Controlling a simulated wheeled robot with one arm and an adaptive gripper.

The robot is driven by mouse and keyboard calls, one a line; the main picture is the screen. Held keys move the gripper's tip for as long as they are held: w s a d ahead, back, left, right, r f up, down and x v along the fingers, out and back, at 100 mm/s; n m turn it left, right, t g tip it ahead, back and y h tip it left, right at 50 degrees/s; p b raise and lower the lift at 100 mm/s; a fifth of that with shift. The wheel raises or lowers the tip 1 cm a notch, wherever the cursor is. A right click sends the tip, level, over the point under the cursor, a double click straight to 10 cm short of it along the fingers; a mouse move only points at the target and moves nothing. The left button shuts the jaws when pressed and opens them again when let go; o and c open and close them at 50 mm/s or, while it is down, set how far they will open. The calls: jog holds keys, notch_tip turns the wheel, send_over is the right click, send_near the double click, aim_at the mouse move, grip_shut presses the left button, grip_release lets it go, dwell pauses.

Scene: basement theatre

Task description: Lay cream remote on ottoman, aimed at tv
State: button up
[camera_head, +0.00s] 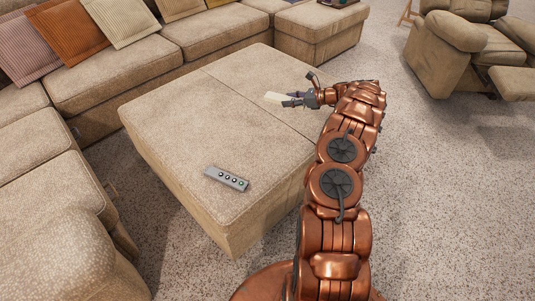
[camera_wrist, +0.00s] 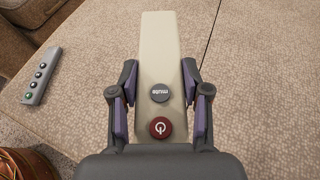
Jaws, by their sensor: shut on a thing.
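The cream remote (camera_wrist: 160,60) is between the fingers of my gripper (camera_wrist: 158,88), which is shut on its sides. It has a dark round button and a red power button at the end near my wrist. In the head view the remote (camera_head: 281,98) points left from my gripper (camera_head: 297,99), over the far part of the beige ottoman (camera_head: 165,125). I cannot tell whether the remote touches the ottoman's top. The tv is not in view.
A grey remote (camera_head: 226,178) with several round buttons lies on the ottoman's near part and shows at left in the wrist view (camera_wrist: 41,75). A sectional sofa (camera_head: 125,70) with cushions stands behind and left. A recliner (camera_head: 455,45) stands at right. Ottoman space between the remotes is clear.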

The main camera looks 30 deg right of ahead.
jog(key=s+d+f+b, duration=0.1)
jog(key=d+f+b, duration=0.1)
jog(key=f, duration=0.1)
jog(key=s+d+f+b, duration=0.1)
jog(key=d+f+b, duration=0.1)
jog(key=f, duration=0.2)
jog(key=s+d+f+b, duration=0.1)
jog(key=d+f+b, duration=0.1)
jog(key=f+b, duration=0.1)
jog(key=shift+s+f, duration=0.2)
jog(key=shift+f, duration=0.4)
jog(key=shift+w+a, duration=0.1)
jog(key=shift+a, duration=1.45)
jog(key=shift+a+f, duration=0.15)
jog(key=shift+a, duration=0.2)
jog(key=b, duration=0.4)
send_over(272, 145)
jog(key=shift+f, duration=0.55)
notch_tip(272, 145, down, 4)
jog(key=shift+a+r+b, duration=0.1)
jog(key=shift+r+b, duration=0.05)
jog(key=shift+b, duration=0.55)
jog(key=shift+r, duration=0.1)
jog(key=o, duration=1.3)
